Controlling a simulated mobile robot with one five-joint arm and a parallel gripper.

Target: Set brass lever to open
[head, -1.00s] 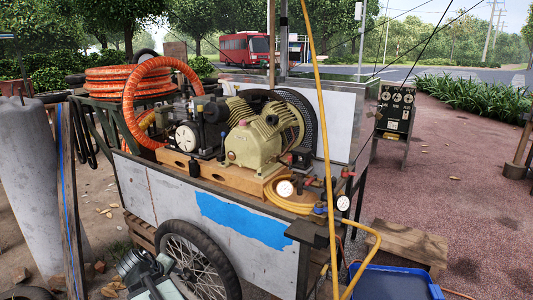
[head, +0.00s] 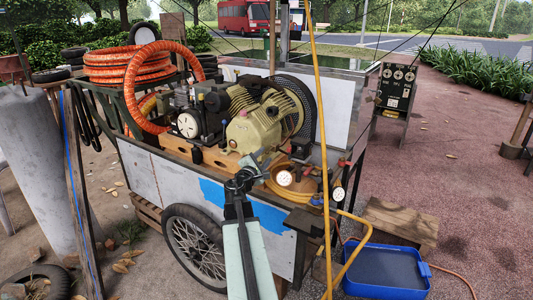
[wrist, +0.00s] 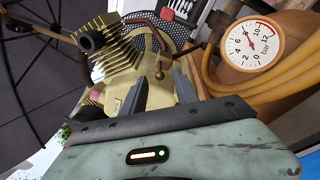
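In the wrist view a thin brownish, brass-like lever (wrist: 157,36) with a rounded knob at its lower end stands just beyond my fingertips, in front of the compressor. Its knob shows in the gap between the fingers, apparently untouched. My gripper (wrist: 161,82) is open and empty, with its two grey fingers apart. In the head view my gripper (head: 257,163) is at the cart's front edge, just below the cream compressor (head: 250,132). The lever is too small to make out there.
A round pressure gauge (wrist: 250,44) and coiled yellow hose (wrist: 285,65) lie close at right in the wrist view. In the head view a yellow pipe (head: 322,120) rises in front of the cart (head: 140,172). A blue tray (head: 385,268) lies on the ground at right.

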